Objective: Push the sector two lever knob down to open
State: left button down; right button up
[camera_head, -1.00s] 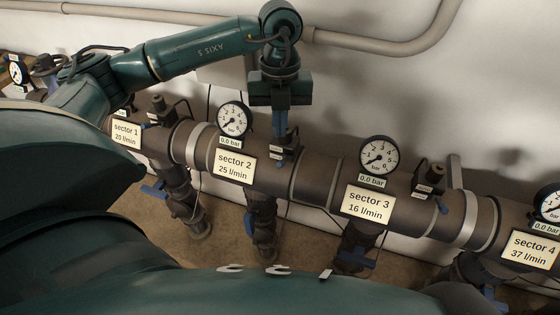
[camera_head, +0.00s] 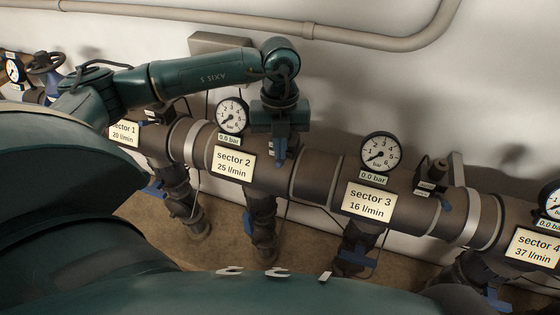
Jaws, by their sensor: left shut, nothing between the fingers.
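The sector 2 label (camera_head: 233,163) is on the brown manifold pipe, under a round gauge (camera_head: 232,116) whose plate reads 0.0 bar. My left gripper (camera_head: 280,160) is shut and empty. It points down at the sector 2 valve block, just right of the gauge. The gripper covers most of that block, and the sector 2 lever knob cannot be told apart from the blue fingers. Whether the fingers touch it cannot be told. My right gripper is not in view.
Sector 1 is left, partly behind my arm. Blue-handled outlet pipes hang below. A grey conduit (camera_head: 380,41) runs along the wall.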

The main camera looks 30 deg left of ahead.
pick_arm(q)
jog(key=shift+f+b, duration=0.5)
jog(key=shift+f, duration=0.1)
notch_tip(320, 180, down, 3)
jog(key=shift+b, duration=1.2)
jog(key=shift+f, duration=0.2)
jog(key=shift+r, duration=0.1)
jog(key=shift+w+a+r, duration=0.25)
jog(key=shift+w+a, duration=0.2)
jog(key=shift+w, duration=0.2)
jog(key=shift+w+a+r, duration=0.25)
jog(key=shift+w+a, duration=0.15)
jog(key=shift+w, duration=0.2)
